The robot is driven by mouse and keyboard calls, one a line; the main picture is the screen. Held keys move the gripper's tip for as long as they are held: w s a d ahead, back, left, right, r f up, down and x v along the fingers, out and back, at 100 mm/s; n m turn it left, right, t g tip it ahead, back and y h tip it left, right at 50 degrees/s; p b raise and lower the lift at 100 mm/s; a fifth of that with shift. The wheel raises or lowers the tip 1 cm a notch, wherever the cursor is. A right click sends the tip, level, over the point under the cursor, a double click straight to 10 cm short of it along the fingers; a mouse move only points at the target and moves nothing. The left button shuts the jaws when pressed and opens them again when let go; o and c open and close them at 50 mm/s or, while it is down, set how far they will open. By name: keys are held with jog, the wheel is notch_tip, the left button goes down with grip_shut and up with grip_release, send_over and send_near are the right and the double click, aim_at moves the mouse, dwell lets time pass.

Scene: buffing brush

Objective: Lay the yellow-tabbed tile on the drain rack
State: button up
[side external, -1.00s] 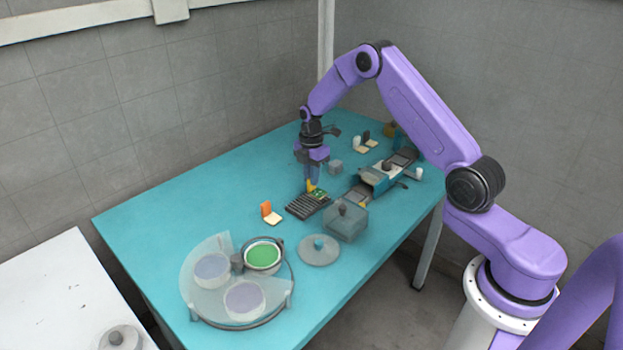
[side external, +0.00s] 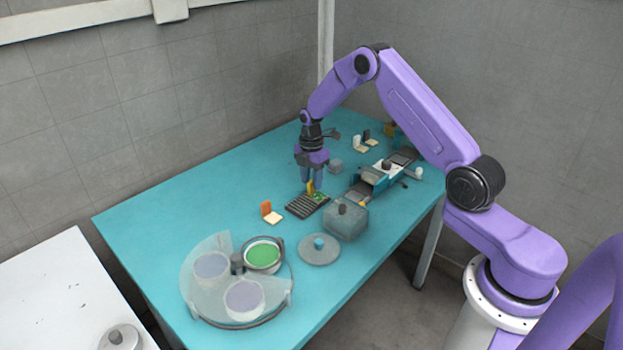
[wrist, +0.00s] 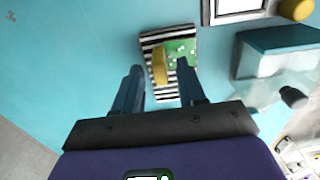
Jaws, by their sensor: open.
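The yellow-tabbed tile is a green, white-speckled plate (wrist: 184,50) with an upright yellow tab (wrist: 160,67). In the wrist view it lies on one side of the drain rack (wrist: 151,40), a small rack of dark and light slats. In the side view the rack (side external: 300,208) sits on the table, with the yellow tab (side external: 310,187) at its far end. My gripper (wrist: 158,72) is open, its two fingers apart on either side of the tab. In the side view my gripper (side external: 311,182) is just above the rack. Whether the fingers touch the tab is unclear.
A round clear carousel (side external: 215,300) with dishes stands in front. The table's far left is clear.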

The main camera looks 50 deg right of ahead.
aim_at(311, 182)
notch_tip(311, 182, up, 12)
jog(key=s+a+r+m, duration=0.1)
jog(key=s+a+r, duration=0.3)
jog(key=s+a, duration=0.45)
jog(key=s+a+r+m, duration=0.1)
jog(key=s+a+r, duration=0.2)
jog(key=s+a, duration=0.5)
jog(key=s+m, duration=0.3)
jog(key=s, duration=2.1)
jog(key=shift+s+a+r, duration=0.15)
jog(key=shift+s, duration=0.05)
